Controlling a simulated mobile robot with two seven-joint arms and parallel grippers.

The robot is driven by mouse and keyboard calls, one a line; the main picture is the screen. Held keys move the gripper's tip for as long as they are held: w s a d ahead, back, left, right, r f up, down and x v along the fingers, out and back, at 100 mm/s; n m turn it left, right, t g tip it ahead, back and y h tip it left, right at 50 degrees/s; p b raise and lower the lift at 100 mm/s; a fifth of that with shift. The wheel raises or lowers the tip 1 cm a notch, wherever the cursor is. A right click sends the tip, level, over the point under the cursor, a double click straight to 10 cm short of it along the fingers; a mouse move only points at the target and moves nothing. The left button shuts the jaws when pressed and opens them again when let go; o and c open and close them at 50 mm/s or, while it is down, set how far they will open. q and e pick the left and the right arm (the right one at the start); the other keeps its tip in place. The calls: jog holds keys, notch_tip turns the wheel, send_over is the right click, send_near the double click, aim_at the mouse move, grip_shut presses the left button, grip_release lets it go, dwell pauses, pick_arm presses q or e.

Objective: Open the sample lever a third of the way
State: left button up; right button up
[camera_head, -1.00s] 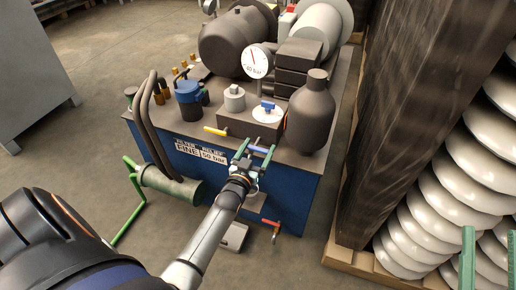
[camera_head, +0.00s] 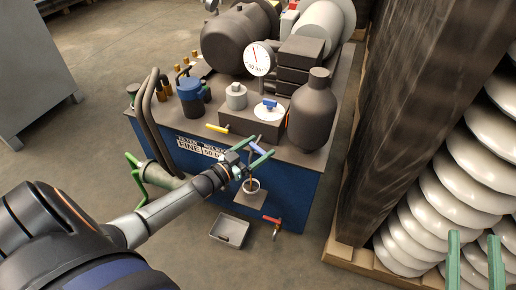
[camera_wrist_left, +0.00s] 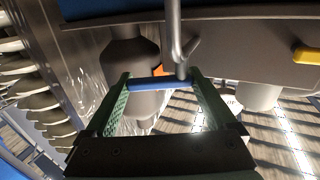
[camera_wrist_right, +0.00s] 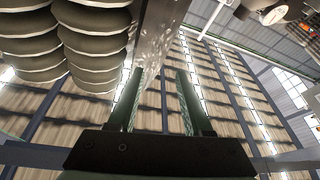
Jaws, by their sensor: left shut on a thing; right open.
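The blue-handled lever (camera_head: 258,148) is on the front of the blue tank unit, just below its top edge. My left gripper (camera_head: 255,151) is shut on this blue handle, which lies across its green fingers in the left wrist view (camera_wrist_left: 150,84). A metal stem (camera_wrist_left: 178,40) runs to the handle there. Below the lever, a thin brown stream drops into a white cup (camera_head: 252,188) on a small shelf (camera_head: 250,200). My right gripper (camera_head: 474,245) is open and empty at the lower right; its fingers also show in the right wrist view (camera_wrist_right: 160,80).
A yellow lever (camera_head: 217,128) is up and left of the blue one, and a red lever (camera_head: 272,219) is low on the right. A tray (camera_head: 229,231) lies on the floor. A dark column (camera_head: 390,110) and white insulator stacks (camera_head: 465,185) stand at right.

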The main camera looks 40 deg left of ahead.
pick_arm(q)
jog(key=shift+w+r, duration=0.1)
jog(key=shift+r, duration=0.05)
jog(key=o, duration=1.1)
jog(key=shift+c, duration=0.2)
jog(key=shift+s+a, duration=0.1)
jog(key=shift+s, duration=0.35)
jog(key=p+v, duration=0.2)
jog(key=v, duration=0.3)
jog(key=p, duration=0.1)
send_near(256, 149)
jog(key=v, duration=0.2)
jog(key=shift+w, duration=0.15)
pick_arm(e)
notch_tip(256, 149, down, 18)
jog(key=s+m+g+h, duration=0.1)
jog(key=m+g+h, duration=0.2)
jog(key=g, duration=0.4)
jog(key=shift+d+r+h, duration=0.2)
jog(key=shift+d+h, duration=0.25)
jog(key=shift+h, duration=0.05)
